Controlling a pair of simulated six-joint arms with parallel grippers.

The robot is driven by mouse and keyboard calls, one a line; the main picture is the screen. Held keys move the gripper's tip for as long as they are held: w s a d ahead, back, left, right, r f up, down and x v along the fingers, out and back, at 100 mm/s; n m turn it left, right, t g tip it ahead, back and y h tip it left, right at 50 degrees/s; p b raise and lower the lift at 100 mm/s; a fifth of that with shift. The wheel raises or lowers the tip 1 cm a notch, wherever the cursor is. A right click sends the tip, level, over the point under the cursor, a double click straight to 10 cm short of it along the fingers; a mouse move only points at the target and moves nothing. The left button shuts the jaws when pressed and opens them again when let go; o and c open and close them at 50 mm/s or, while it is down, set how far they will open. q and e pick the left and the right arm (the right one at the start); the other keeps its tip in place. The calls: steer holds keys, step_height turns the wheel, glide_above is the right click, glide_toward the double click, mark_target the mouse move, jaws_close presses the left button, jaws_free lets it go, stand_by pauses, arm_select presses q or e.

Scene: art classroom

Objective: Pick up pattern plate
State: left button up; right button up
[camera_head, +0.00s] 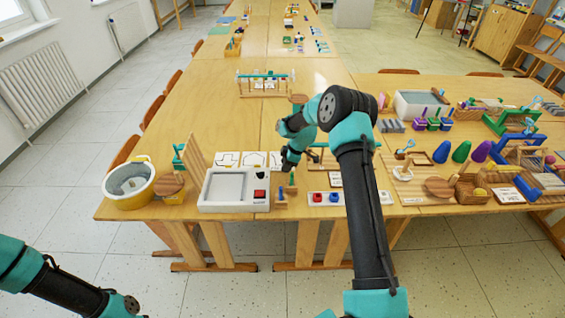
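Several flat white plates with dark line patterns lie in a row on the wooden table, behind the white box: a left one (227,159), a middle one (253,159) and a right one (276,160). I cannot tell which one is the pattern plate. My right gripper (289,164) points down just to the right of the right plate, partly hidden by its own wrist; whether it touches anything or is open is unclear. My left arm shows at the bottom left, away from the table, and its fingers are not in view.
A white box with a red button (223,187) stands in front of the plates. A yellow-rimmed bucket (129,184) and an upright wooden board (195,157) are to the left. A tray with red and blue knobs (324,198) lies at the front edge. Many items crowd the right; the table behind the plates is mostly clear.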

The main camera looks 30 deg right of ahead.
jaws_close()
stand_by(0.3)
stand_by(0.3)
step_height(320, 180, up, 18)
stand_by(0.5)
stand_by(0.4)
